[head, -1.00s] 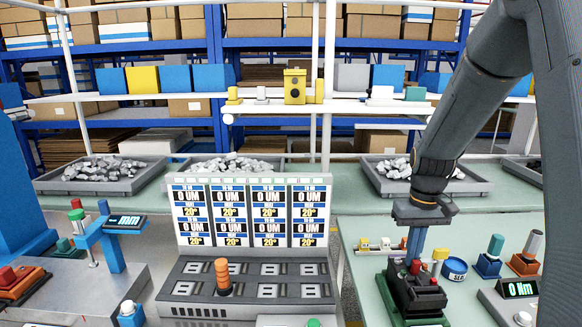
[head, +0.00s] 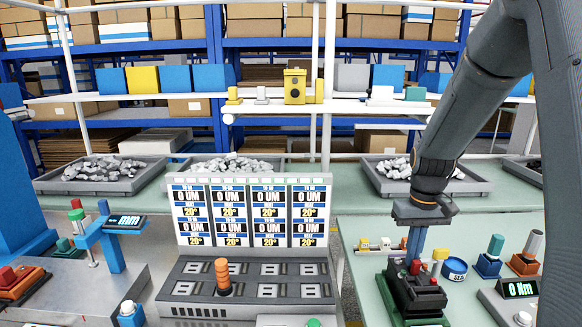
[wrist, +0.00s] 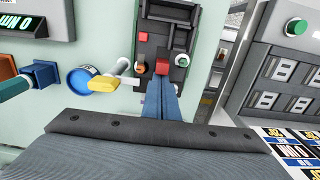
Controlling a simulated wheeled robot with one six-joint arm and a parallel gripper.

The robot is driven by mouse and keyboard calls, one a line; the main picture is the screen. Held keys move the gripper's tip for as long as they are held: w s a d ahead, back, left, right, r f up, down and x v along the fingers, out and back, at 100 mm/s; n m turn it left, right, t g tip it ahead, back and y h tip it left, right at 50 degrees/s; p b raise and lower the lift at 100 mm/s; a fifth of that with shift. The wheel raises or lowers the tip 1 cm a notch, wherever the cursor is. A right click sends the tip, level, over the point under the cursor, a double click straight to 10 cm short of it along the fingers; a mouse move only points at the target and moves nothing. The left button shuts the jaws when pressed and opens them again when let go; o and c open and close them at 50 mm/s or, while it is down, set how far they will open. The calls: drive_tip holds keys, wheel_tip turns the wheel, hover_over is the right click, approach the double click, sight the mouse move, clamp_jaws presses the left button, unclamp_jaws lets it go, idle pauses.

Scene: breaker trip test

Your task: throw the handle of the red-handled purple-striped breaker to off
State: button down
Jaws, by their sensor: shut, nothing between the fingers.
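A dark breaker unit (head: 428,298) stands on the green bench at the right. It shows in the wrist view as a dark upright panel (wrist: 147,48). A red block-like handle (wrist: 162,67) sits on it; red also shows in the head view (head: 416,267). I cannot make out a purple stripe. My gripper (wrist: 161,84) is shut and empty, its blue fingers pointing at the unit with their tips right by the red handle. I cannot tell whether they touch it. In the head view my gripper (head: 410,258) reaches down onto the unit and hides part of it.
A yellow-handled tool (wrist: 103,84) stands close beside the unit, with a blue round container (head: 454,268) near it. A meter (head: 517,289) lies further right. A test console (head: 255,268) with an orange knob stands to the left.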

drive_tip(key=shift+s, duration=0.2)
drive_tip(key=shift+s+f+p, duration=0.15)
drive_tip(key=shift+s+p, duration=0.25)
drive_tip(key=shift+s, duration=0.3)
drive_tip(key=shift+w, duration=0.1)
drive_tip(key=shift+w, duration=0.55)
wheel_tip(320, 180, up, 7)
drive_tip(key=p, duration=0.5)
drive_tip(key=shift+p, duration=0.4)
